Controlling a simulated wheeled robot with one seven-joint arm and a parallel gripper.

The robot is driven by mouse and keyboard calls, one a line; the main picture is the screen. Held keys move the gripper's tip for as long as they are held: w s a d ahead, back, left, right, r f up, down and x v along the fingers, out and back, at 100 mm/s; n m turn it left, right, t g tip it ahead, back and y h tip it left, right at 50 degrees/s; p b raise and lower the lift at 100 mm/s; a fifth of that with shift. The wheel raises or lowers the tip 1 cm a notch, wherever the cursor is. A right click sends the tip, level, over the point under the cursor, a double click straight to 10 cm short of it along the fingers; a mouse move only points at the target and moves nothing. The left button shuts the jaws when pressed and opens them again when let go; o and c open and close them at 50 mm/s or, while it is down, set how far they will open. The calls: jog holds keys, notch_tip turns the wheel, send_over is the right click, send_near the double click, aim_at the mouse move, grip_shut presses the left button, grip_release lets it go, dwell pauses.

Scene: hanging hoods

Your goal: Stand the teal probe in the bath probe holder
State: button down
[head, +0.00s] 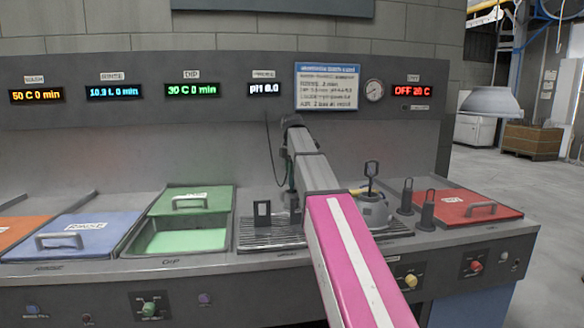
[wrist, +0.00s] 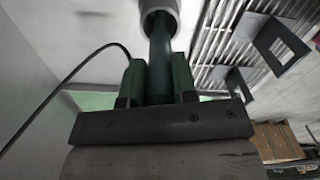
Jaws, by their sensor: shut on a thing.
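The teal probe (wrist: 160,48) is a dark teal rod with a pale grey collar at the top of the wrist view. My gripper (wrist: 157,80) is shut on it, with a green-padded finger on either side. A black cable (wrist: 62,82) curves away to the left. In the head view my arm largely hides the gripper and probe, above the slatted drain area. A dark upright bracket with a square opening (head: 262,222), possibly the bath probe holder, stands on the slats. It also seems to show in the wrist view (wrist: 294,37), apart from the probe.
The open green bath (head: 180,240), with its lid (head: 205,193) behind, lies left of the slats (head: 262,241). A grey pot (head: 373,213) and dark looped handles (head: 427,210) stand to the right, before a red lid (head: 465,204).

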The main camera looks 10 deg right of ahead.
jog(key=shift+f, duration=0.1)
jog(key=c, duration=0.8)
grip_release()
notch_tip(320, 180, up, 11)
jog(key=shift+f, duration=0.1)
